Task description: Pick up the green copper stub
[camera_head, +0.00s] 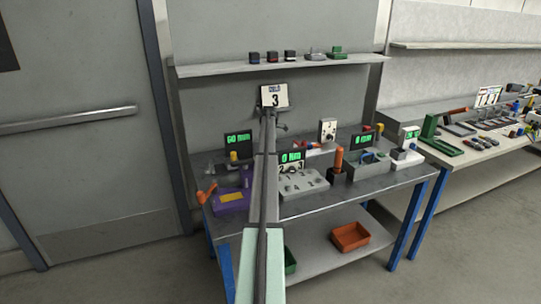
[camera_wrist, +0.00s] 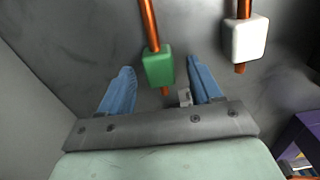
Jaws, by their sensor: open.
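The green copper stub, a copper tube with a green block (camera_wrist: 158,67) around it, shows in the wrist view. Its tube runs up past the top edge and a short end sticks out below the block. My gripper (camera_wrist: 161,68) has its two blue fingers apart, one on each side of the green block, with visible gaps to both. The gripper is open and empty. In the head view my arm reaches toward the wall below a sign reading 3, and I cannot make out the green stub there.
A second copper tube with a white block (camera_wrist: 248,38) is close to the right finger. A purple device (camera_wrist: 304,142) shows at the lower right. In the head view, a workbench (camera_head: 345,196) with several devices lies below, and a shelf (camera_head: 215,70) is above.

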